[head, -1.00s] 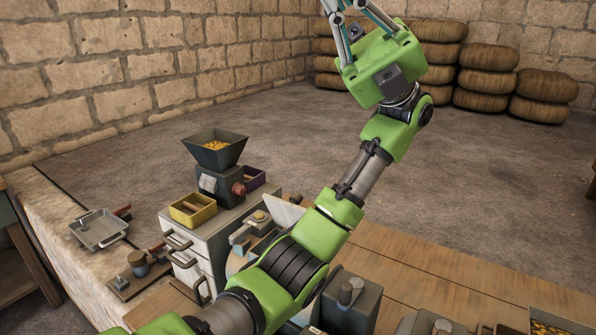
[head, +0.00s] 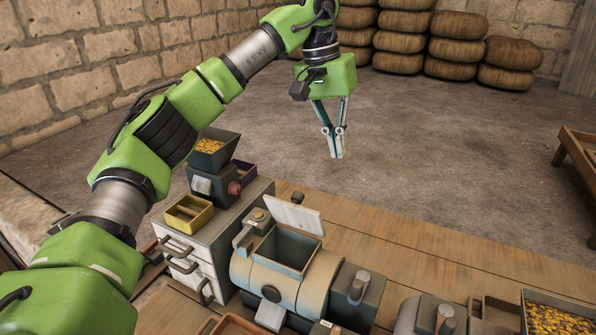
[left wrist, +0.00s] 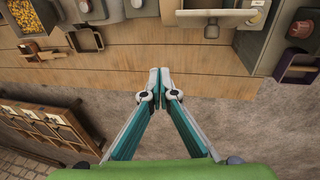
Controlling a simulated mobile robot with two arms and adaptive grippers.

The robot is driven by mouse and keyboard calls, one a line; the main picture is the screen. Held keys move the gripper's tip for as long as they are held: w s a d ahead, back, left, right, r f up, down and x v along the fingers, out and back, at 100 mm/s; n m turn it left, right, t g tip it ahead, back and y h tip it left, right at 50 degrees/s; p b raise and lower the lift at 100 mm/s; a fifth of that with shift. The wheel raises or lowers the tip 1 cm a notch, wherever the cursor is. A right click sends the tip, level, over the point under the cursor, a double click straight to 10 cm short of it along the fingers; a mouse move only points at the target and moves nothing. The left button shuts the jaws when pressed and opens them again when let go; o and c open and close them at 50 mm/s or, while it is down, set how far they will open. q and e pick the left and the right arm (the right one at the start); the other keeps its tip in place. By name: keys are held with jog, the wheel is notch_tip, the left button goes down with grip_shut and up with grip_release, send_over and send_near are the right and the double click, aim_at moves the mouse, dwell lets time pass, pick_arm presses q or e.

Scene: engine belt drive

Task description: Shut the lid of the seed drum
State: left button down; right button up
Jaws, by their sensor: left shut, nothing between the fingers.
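The seed drum (head: 262,278) is a beige and blue-grey cylinder on the bench in the head view, with a square opening on top. Its pale lid (head: 293,214) stands raised at the far side of the opening, tilted back. The lid also shows as a pale strip at the top of the left wrist view (left wrist: 215,17). My left gripper (head: 336,156) points down, fingers shut and empty, beyond the bench's far edge and above and beyond the lid, apart from it. Its closed tips show in the left wrist view (left wrist: 159,74). My right gripper is not in view.
A hopper mill (head: 212,178) and a yellow box (head: 190,212) stand on a drawer cabinet (head: 225,235) left of the drum. A grey lever box (head: 350,297) adjoins its right. A seed tray (head: 555,318) lies far right. The floor beyond the bench is open.

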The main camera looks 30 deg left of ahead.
aim_at(298, 210)
pick_arm(q)
jog(key=w+a+y, duration=0.1)
jog(key=a+y, duration=0.1)
jog(key=a, duration=0.6)
notch_tip(298, 210, down, 11)
jog(key=s+p, duration=0.1)
jog(key=p, duration=0.3)
jog(key=shift+s+d+t, duration=0.3)
jog(key=shift+s, duration=0.1)
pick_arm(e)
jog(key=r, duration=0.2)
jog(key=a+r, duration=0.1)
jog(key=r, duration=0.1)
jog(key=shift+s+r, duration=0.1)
